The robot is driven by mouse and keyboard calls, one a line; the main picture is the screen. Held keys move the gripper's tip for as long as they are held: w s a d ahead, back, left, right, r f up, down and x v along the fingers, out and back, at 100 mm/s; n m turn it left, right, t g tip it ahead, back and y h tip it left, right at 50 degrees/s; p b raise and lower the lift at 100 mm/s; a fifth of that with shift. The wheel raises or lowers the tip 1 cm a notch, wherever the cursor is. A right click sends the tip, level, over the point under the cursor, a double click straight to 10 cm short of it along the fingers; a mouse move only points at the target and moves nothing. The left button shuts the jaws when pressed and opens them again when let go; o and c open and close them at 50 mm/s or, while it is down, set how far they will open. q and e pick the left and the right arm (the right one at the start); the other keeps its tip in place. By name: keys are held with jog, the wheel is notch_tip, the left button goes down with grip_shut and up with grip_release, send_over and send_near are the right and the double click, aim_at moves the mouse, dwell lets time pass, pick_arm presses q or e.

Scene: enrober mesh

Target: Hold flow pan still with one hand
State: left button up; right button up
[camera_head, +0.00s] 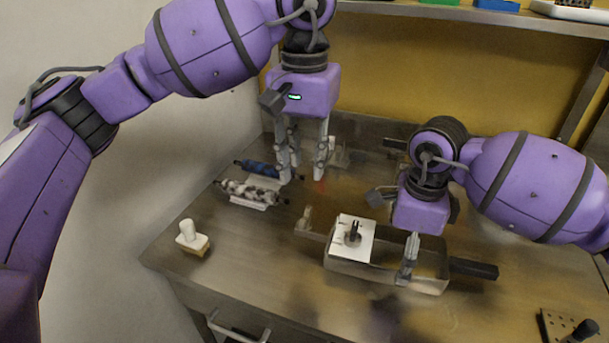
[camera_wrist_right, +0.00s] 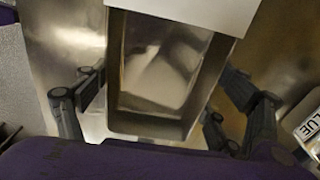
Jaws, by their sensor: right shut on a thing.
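The flow pan (camera_head: 375,278) is a rectangular steel trough on the worktable, with a white plate (camera_head: 345,250) lying across its left part and a small black piece on that plate. My right gripper (camera_head: 407,262) is at the pan's right part, and one finger shows against its front. In the right wrist view, the fingers of my right gripper (camera_wrist_right: 160,92) stand on both sides of the pan (camera_wrist_right: 150,128), shut on it. The exact contact is hard to see. My left gripper (camera_head: 303,178) points down, open and empty, above the table behind and left of the pan.
A blue roller (camera_head: 262,168) and a black-and-white speckled roller (camera_head: 250,193) lie left of my left gripper. A white-handled block (camera_head: 192,238) stands near the left table edge. A dark perforated plate (camera_head: 562,326) is at the front right. A shelf (camera_head: 460,14) runs along the back.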

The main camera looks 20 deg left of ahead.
dwell(0.3)
jog(key=o, duration=1.4)
jog(key=shift+o, duration=0.2)
